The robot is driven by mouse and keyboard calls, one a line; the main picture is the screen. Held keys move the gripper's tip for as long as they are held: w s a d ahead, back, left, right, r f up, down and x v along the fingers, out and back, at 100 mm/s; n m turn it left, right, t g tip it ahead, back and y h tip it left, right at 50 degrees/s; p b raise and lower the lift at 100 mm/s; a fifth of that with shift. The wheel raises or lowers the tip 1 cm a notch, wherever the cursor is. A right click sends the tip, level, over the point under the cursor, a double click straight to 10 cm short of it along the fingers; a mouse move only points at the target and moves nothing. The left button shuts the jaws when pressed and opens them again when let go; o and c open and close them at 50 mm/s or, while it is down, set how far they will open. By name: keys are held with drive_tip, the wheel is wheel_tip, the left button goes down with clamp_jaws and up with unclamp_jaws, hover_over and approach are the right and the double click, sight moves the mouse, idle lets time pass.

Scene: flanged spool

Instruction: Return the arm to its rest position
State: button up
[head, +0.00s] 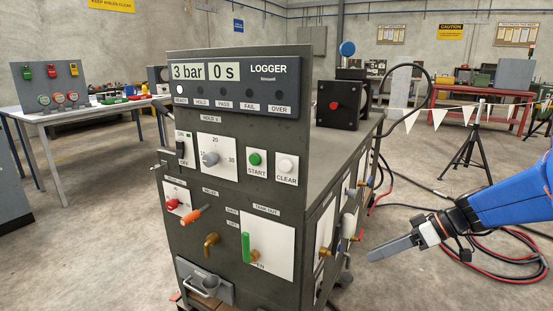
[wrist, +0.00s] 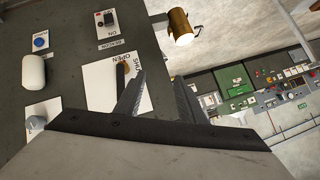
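My gripper (head: 372,255) is at the right in the head view, at the end of my blue arm (head: 510,200). It points left, toward the right side of the dark test cabinet (head: 235,190), and looks clear of it. In the wrist view my gripper (wrist: 158,82) shows two dark fingers with a gap between them and nothing held. Beyond the fingers is the cabinet's side panel, with an OPEN/SHUT plate (wrist: 105,88), a white rounded knob (wrist: 34,70) and a brass cylinder (wrist: 180,27).
A black box with a red button (head: 336,105) sits on the cabinet top. Red and black hoses (head: 505,262) lie on the floor below my arm. A black tripod stand (head: 468,145) with bunting is behind. Open floor lies right of the cabinet.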

drive_tip(key=s+m+t+h, duration=0.1)
drive_tip(key=s+m+h, duration=0.7)
drive_tip(key=s, duration=1)
drive_tip(key=shift+s+d+f+m+t+h, duration=0.25)
drive_tip(key=shift+s+d+m+t+h, duration=0.2)
drive_tip(key=shift+h, duration=0.45)
